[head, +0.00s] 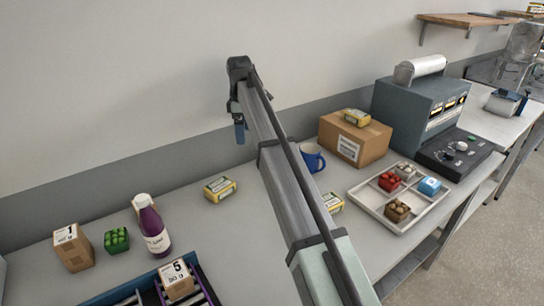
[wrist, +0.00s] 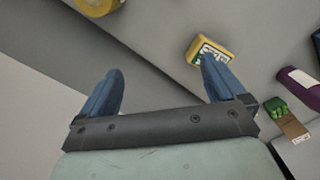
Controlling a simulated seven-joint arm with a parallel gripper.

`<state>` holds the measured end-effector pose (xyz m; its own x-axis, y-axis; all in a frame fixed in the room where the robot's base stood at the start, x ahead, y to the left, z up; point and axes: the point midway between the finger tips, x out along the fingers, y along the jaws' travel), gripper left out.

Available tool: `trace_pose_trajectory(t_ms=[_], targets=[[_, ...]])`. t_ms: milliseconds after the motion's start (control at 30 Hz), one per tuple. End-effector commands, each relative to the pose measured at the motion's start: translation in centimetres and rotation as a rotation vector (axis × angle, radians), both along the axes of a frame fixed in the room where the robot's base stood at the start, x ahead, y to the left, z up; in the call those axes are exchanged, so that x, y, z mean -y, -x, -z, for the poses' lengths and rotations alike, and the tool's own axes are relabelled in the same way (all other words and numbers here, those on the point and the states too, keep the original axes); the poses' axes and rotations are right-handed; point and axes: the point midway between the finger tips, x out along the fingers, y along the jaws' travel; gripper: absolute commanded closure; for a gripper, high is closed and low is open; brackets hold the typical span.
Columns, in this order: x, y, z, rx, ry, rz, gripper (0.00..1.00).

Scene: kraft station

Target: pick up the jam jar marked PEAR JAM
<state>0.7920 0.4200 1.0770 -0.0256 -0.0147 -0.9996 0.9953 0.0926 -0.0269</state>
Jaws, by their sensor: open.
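I cannot read the words PEAR JAM on anything, and no thing is clearly a jam jar. My gripper (head: 239,132) is raised high above the back of the bench near the wall. In the wrist view its two blue fingers (wrist: 162,90) are apart, with nothing between them. A yellow labelled pack (head: 220,189) lies on the bench; a similar yellow pack (wrist: 210,52) shows beyond the right finger in the wrist view. Another yellow pack (head: 332,203) is partly hidden by my arm. A yellow rounded thing (wrist: 97,5) is cut off at the wrist view's top edge.
A purple bottle (head: 152,227), a green pack (head: 116,240) and a small carton (head: 73,247) stand at left, near a dark blue divided crate (head: 205,280). A blue mug (head: 311,158), cardboard box (head: 352,142), white divided tray (head: 376,211) and machine (head: 412,105) stand right.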

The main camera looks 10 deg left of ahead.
Motion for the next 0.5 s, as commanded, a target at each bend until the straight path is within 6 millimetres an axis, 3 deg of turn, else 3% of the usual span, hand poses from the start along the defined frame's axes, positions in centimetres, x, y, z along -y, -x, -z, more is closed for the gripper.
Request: trace_pose_trajectory(t_ms=[100,300,367,500], targets=[[4.2,-3.4,0.1,-0.001,0.001,0.055,0.03],[8.8,-7.6,0.3,-0.001,-0.001,0.091,0.03],[7.8,-9.1,0.1,0.007,-0.007,0.039,0.03],[7.7,-9.1,0.1,0.022,-0.014,-0.046,0.03]])
